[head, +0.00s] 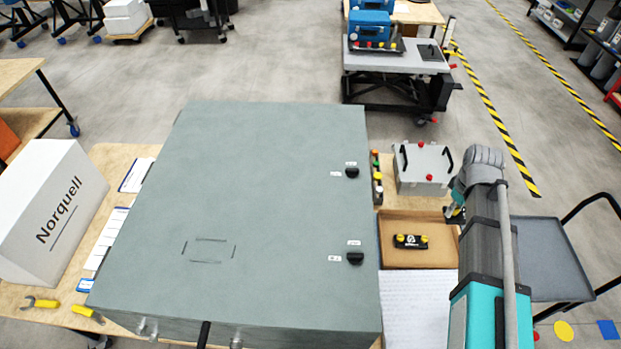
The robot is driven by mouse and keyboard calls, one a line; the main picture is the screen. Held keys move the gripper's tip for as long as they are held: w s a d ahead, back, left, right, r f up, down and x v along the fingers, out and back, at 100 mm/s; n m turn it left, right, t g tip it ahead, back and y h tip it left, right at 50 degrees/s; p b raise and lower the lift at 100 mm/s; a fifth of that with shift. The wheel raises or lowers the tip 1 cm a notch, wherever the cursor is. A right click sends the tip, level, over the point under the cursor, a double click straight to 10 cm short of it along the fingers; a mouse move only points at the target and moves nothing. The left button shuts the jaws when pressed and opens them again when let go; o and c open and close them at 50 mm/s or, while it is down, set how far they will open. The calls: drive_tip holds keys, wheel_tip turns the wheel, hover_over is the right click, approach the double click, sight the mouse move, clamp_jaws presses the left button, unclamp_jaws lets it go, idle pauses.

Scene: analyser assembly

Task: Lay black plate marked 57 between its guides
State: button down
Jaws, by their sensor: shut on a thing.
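Another small black plate (431,52) lies on the grey-topped cart at the back. Thin dark corner marks (208,250) outline a rectangle on the grey panel (270,170); I cannot tell whether they are guides. My arm rises at the right.
A grey box with black handles and red knobs (423,168) stands behind the tray. Two black knobs sit on the panel's right side. A white Norquell box (50,212) and a yellow-handled wrench (40,302) are at left. A grey trolley (545,260) stands at right.

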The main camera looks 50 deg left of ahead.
drive_tip(key=shift+w+a+r+p, duration=0.1)
drive_tip(key=shift+w+r+p, duration=0.2)
drive_tip(key=shift+r+p, duration=0.4)
drive_tip(key=shift+w+r+p, duration=0.3)
drive_tip(key=shift+r+p, duration=0.05)
drive_tip(key=shift+r, duration=0.5)
drive_tip(key=shift+s, duration=0.15)
